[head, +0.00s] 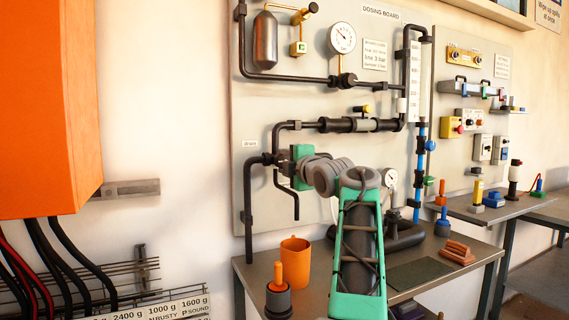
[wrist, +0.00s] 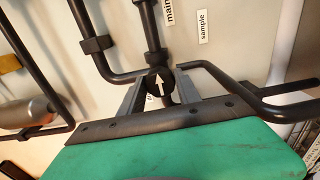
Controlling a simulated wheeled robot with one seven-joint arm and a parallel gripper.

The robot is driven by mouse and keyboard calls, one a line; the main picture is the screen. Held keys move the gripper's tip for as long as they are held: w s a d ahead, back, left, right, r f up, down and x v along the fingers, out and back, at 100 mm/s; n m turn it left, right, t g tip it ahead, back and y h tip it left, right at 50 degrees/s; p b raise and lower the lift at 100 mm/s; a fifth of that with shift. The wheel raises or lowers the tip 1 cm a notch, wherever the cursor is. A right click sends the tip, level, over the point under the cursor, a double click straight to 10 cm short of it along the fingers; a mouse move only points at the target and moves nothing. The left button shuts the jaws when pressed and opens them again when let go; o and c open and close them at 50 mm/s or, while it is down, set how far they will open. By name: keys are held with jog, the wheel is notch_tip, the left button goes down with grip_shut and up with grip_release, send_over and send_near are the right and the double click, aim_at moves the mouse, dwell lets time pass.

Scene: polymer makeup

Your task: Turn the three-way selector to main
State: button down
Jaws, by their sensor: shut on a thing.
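The three-way selector (wrist: 160,80) is a dark round knob with a white arrow, at a pipe junction on the panel. In the wrist view the arrow points up and slightly left, along the upper pipe beside the "main" label (wrist: 168,10). The "sample" label (wrist: 203,27) is to the right; a third label below left is mostly hidden. My gripper (wrist: 159,92) has its grey fingers on both sides of the knob, shut on it. In the head view my green gripper (head: 301,153) is against the panel at the junction, hiding the knob's face.
Dark pipes run close around the gripper; a bent one (wrist: 235,90) passes right of it in the wrist view. Below stands a bench (head: 255,271) with an orange cup (head: 295,262). An orange cabinet (head: 45,110) hangs at left.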

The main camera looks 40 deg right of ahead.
jog(key=c, duration=0.9)
grip_release()
jog(key=b+v, duration=0.1)
jog(key=v, duration=0.6)
jog(key=shift+s+a, duration=0.2)
jog(key=shift+s, duration=0.2)
